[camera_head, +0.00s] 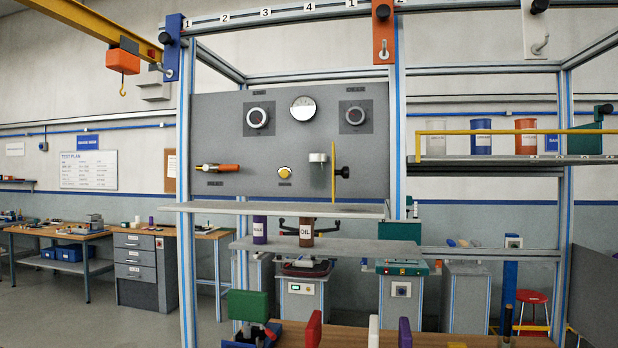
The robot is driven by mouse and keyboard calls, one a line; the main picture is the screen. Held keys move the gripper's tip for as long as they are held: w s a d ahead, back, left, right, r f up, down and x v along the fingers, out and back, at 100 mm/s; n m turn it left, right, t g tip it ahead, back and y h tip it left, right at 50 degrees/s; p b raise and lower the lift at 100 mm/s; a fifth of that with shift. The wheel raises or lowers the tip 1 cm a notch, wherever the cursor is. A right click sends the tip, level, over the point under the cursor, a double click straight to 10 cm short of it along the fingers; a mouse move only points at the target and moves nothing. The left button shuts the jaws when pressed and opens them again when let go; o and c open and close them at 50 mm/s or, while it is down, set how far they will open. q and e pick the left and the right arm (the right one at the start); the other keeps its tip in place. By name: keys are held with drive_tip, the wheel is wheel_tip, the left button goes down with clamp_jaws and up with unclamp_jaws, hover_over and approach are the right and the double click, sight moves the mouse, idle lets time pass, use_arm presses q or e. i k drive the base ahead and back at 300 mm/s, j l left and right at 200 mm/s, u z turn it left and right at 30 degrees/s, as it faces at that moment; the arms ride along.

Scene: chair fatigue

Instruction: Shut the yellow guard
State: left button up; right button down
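The yellow guard (334,178) is on the grey panel, to the right of its middle. I see it nearly edge-on, as a thin upright yellow strip that appears swung out from the panel, so it stands open. A black knob (343,172) sits on its right side. Just left of the guard is a light grey round fitting (318,157), uncovered. Neither of my grippers shows in the head view.
The grey panel (215,135) also carries dials, a yellow button (285,172) and an orange handle (222,168). A grey ledge (250,208) runs below it. A frame post (396,120) stands right of the guard. Coloured objects line the wooden bench (450,340) below.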

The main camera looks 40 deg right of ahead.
sight(345, 172)
drive_tip(key=z, duration=0.4)
drive_tip(key=k+l+z, duration=0.1)
drive_tip(key=z, duration=0.25)
drive_tip(key=l+z, duration=0.15)
drive_tip(key=z, duration=0.25)
